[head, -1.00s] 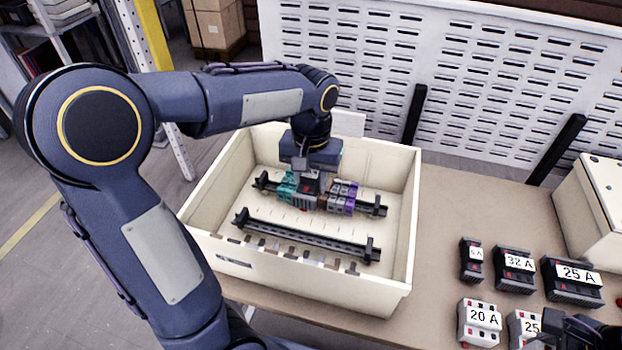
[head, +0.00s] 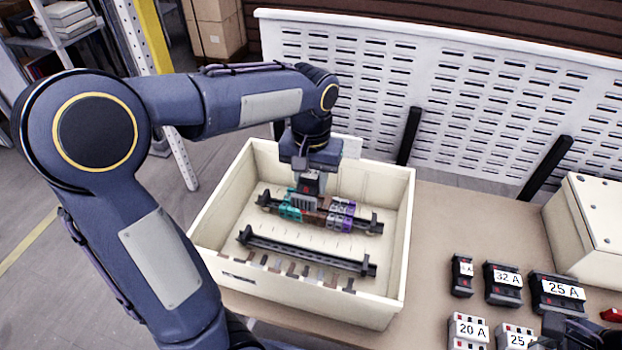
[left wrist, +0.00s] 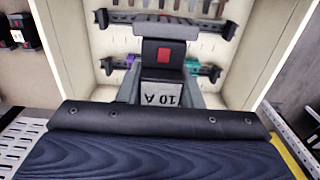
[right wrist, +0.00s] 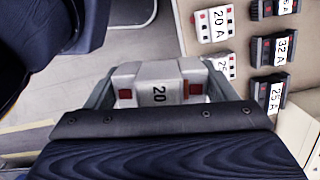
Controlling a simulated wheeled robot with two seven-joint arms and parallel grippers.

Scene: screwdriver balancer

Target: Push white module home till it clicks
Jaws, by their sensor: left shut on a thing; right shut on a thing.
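My left gripper (head: 308,182) is over the far rail (head: 362,226) inside the cream box. It is shut on a dark module with a red button and a white "10 A" label, seen in the left wrist view (left wrist: 162,75). The module is between teal modules (head: 288,210) and brown and purple modules (head: 341,215); I cannot tell whether it is fully seated. In the head view only part of the right gripper shows at the bottom right corner.
The cream box (head: 395,245) has a bare near rail (head: 305,251). Loose modules stand on the table to the right, including a white 20 A one (head: 468,331) and a black 32 A one (head: 503,283). A slotted white panel (head: 470,110) stands behind.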

